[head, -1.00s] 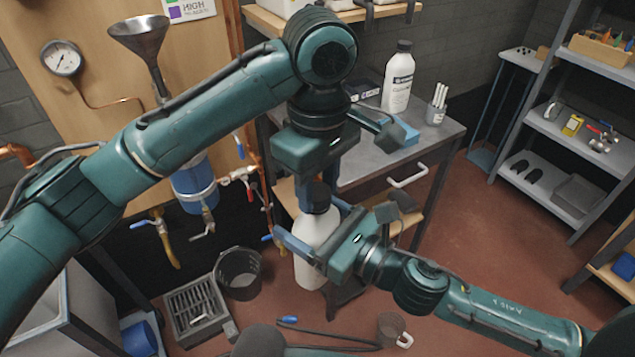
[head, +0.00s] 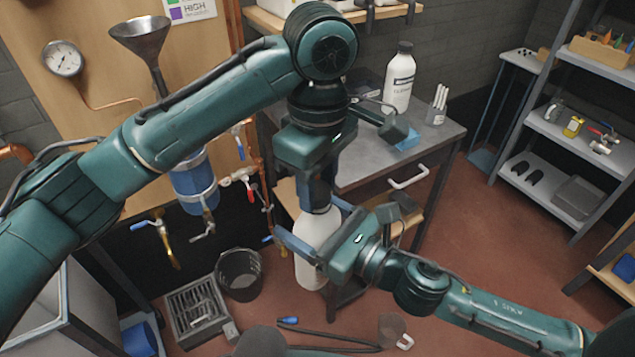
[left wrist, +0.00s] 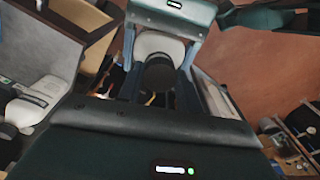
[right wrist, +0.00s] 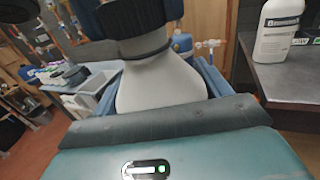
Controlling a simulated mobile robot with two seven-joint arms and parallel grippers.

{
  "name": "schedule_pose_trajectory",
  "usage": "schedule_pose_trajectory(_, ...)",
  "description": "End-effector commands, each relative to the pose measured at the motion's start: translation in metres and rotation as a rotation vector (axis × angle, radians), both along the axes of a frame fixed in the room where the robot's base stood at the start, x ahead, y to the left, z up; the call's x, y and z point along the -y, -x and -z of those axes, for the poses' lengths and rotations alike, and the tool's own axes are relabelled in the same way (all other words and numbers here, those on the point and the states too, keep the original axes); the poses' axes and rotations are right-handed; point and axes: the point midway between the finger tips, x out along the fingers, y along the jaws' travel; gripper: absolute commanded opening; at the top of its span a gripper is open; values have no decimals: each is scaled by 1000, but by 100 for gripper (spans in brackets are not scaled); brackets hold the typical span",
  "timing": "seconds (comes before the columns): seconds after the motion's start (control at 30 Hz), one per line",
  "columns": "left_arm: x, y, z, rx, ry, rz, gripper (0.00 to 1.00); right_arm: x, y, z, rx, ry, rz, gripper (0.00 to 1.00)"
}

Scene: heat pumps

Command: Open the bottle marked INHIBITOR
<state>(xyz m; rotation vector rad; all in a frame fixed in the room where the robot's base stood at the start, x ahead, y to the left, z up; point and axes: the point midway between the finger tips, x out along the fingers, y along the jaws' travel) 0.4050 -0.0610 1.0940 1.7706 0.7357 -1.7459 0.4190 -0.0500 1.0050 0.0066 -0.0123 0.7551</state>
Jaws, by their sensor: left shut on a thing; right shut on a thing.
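A white bottle (head: 316,238) with a dark cap stands upright between my grippers. Its label is not visible, so I cannot read its marking. My right gripper (head: 306,219) is shut around the bottle's body from the right. My left gripper (head: 317,194) points down from above and is shut on the dark cap (left wrist: 160,74), one blue finger on each side. In the right wrist view the bottle's white shoulder (right wrist: 160,85) shows below the cap and a dark ring. Whether the cap has turned or come loose, I cannot tell.
A second white bottle (head: 399,80) with a dark cap and an unreadable label stands on the grey bench (head: 440,140), beside a cup of white sticks (head: 437,106). A black bucket (head: 239,275) and a grey crate (head: 198,308) are on the floor. Shelves (head: 545,150) stand at right.

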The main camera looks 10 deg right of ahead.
Motion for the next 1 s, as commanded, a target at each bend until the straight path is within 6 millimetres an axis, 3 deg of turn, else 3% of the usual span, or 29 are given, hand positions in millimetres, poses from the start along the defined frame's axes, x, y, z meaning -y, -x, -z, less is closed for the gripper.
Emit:
schedule_pose_trajectory(0.4, 0, 0, -16, 2, -2, 0, 8, 1, -1, 0, -2, 1, 5, 13)
schedule_pose_trajectory(0.77, 0, 0, -18, 2, -1, 0, 8, 0, -1, -1, -1, -1, 2, 13)
schedule_pose_trajectory(1.0, 0, 0, -45, 5, -1, -1, 8, 0, -1, -1, 0, -1, 2, 13)
